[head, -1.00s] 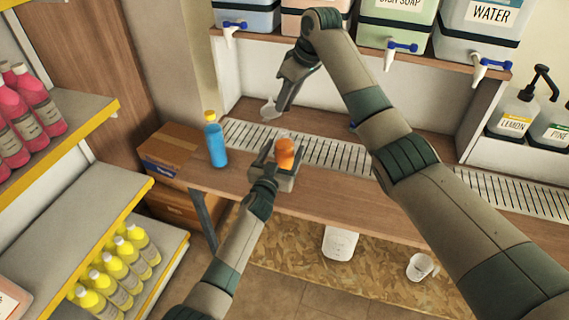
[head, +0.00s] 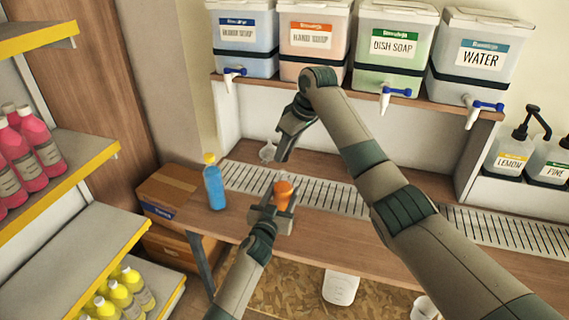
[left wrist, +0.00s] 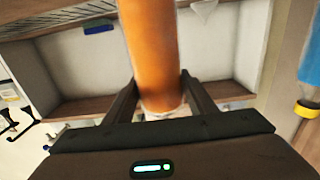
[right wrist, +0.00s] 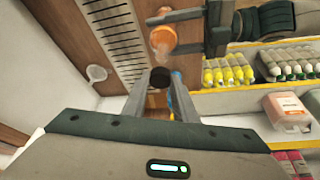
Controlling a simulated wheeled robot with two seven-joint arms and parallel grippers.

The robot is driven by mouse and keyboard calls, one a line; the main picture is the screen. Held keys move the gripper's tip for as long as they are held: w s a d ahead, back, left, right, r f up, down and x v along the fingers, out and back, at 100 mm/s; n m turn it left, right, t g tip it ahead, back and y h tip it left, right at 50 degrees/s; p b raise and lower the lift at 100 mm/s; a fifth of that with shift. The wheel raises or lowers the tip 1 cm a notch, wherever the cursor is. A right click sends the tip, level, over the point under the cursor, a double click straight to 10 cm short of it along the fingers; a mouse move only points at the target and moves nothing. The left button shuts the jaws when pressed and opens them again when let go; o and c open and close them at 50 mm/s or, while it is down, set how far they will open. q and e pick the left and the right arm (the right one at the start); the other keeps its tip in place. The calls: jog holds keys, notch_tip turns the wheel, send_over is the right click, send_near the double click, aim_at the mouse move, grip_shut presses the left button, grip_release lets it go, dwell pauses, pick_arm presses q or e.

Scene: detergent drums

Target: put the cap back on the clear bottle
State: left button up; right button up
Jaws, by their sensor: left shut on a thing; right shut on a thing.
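The clear bottle, filled with orange liquid (head: 283,192), is in my left gripper (head: 272,212), which is shut on it above the counter's front edge. It fills the middle of the left wrist view (left wrist: 152,50) and shows top centre in the right wrist view (right wrist: 163,37), with a clear part at its near end. My right gripper (head: 283,157) is above and behind the bottle, apart from it. In the right wrist view, its fingers are shut on a small dark cap (right wrist: 159,77). The cap is not discernible in the head view.
A blue bottle with a yellow cap (head: 214,188) stands left on the counter. A pale funnel-like item (head: 267,153) lies near the drip grate (head: 330,195). Drums with taps (head: 397,45) line the shelf above. Shelves of bottles are at left. Counter right of the bottle is clear.

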aim_at(287, 159)
jog(key=shift+f, duration=1.4)
jog(key=shift+f, duration=0.1)
jog(key=shift+f, duration=0.8)
jog(key=shift+f, duration=0.55)
pick_arm(q)
grip_shut()
pick_arm(e)
jog(key=m, duration=0.2)
jog(key=m+t+h, duration=0.1)
jog(key=shift+s+a+m, duration=0.15)
jog(key=shift+s+m, duration=0.05)
jog(key=shift+m, duration=0.2)
jog(key=m, duration=0.2)
jog(key=m+h, duration=0.1)
jog(key=m, duration=0.1)
jog(key=m+h, duration=0.1)
jog(key=m, duration=0.1)
jog(key=shift+a+t, duration=0.3)
jog(key=m+h, duration=0.2)
jog(key=m, duration=0.3)
jog(key=shift+a, duration=0.15)
jog(key=m, duration=0.2)
jog(key=m+g+h, duration=0.1)
jog(key=m, duration=0.1)
jog(key=shift+w+m+h, duration=0.2)
jog(key=shift+m+h, duration=0.1)
jog(key=shift+m, duration=0.1)
